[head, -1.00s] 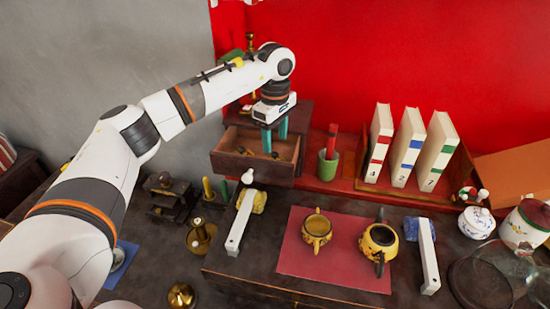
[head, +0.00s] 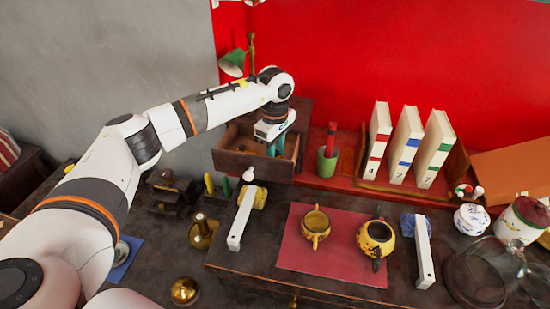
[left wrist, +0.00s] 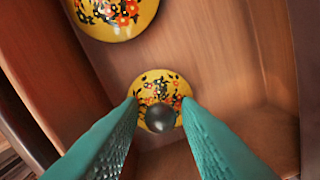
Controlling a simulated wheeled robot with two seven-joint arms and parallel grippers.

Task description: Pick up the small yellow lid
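The small yellow lid (left wrist: 160,88) has a flower pattern and a dark round knob. In the left wrist view it lies on the floor of the open wooden drawer (head: 246,166). My left gripper (left wrist: 160,101) is open, its teal fingertips on either side of the lid and its knob. I cannot tell whether they touch it. In the head view this gripper (head: 276,150) points down into the drawer, and the small lid is hidden there. A larger yellow lid (left wrist: 115,14) lies farther up in the wrist view. My right gripper is not in view.
Drawer walls stand close around the fingers. A green cup (head: 327,165) stands right of the drawer, with books (head: 405,146) farther right. A yellow cup (head: 315,228) and a yellow teapot (head: 376,240) stand on a red mat (head: 325,262) in front.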

